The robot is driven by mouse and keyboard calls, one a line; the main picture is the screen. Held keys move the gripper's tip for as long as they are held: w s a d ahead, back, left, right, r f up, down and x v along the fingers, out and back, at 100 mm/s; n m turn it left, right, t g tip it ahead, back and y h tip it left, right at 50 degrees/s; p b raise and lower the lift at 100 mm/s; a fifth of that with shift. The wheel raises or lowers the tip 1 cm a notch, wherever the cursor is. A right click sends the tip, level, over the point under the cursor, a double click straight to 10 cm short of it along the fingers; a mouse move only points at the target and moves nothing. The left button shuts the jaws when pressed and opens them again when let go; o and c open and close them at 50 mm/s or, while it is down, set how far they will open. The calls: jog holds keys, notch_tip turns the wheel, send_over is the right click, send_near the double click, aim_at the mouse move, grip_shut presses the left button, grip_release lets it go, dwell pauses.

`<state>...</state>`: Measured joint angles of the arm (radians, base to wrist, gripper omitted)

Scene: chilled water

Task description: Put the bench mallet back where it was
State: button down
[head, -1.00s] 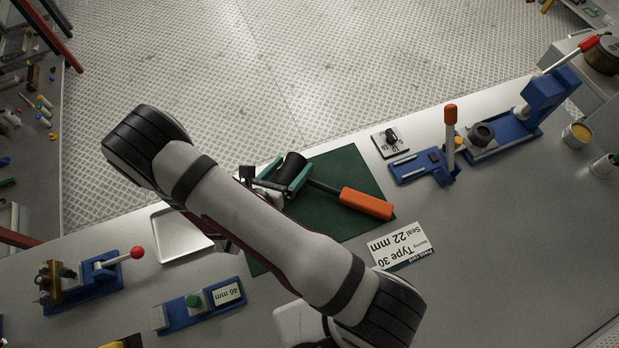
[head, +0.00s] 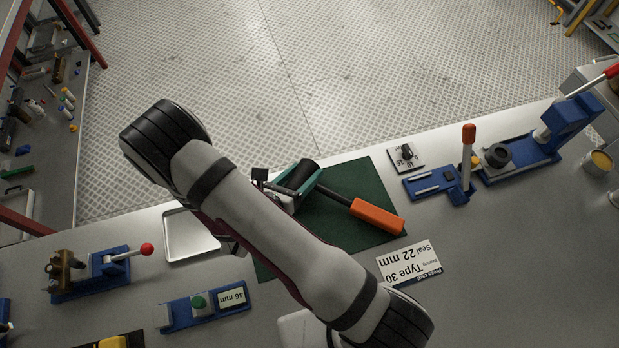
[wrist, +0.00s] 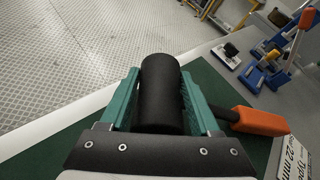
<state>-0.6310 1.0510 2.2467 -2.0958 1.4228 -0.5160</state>
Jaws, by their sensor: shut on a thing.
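The bench mallet has a black cylindrical head (wrist: 161,95) and an orange handle (head: 377,216). My gripper (head: 298,178) is shut on the mallet's head, with a green jaw on each side of it in the wrist view (wrist: 160,100). The handle points right and toward the near side of the bench. The mallet is over the dark green mat (head: 355,180); I cannot tell whether it touches the mat. My arm hides the mat's left part.
A metal tray (head: 185,250) lies left of the mat. A white label card (head: 409,262) lies right of it. Blue fixtures with an orange-handled lever (head: 468,140) stand at the right; a red-knobbed press (head: 110,270) and a blue gauge block (head: 180,314) stand at the left.

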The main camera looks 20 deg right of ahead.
aim_at(352, 198)
jog(key=r, duration=0.5)
jog(key=d+r, duration=0.1)
jog(key=r, duration=0.2)
jog(key=shift+s+r, duration=0.15)
jog(key=shift+s, duration=0.25)
jog(key=s+d+f+m+g+h, duration=0.2)
jog(key=s+d+m+g, duration=0.25)
jog(key=s+d, duration=0.35)
jog(key=shift+w+a+f, duration=0.1)
jog(key=shift+a+f, duration=0.05)
jog(key=shift+f, duration=2.9)
jog(key=shift+f, duration=0.6)
jog(key=shift+c, duration=0.2)
grip_release()
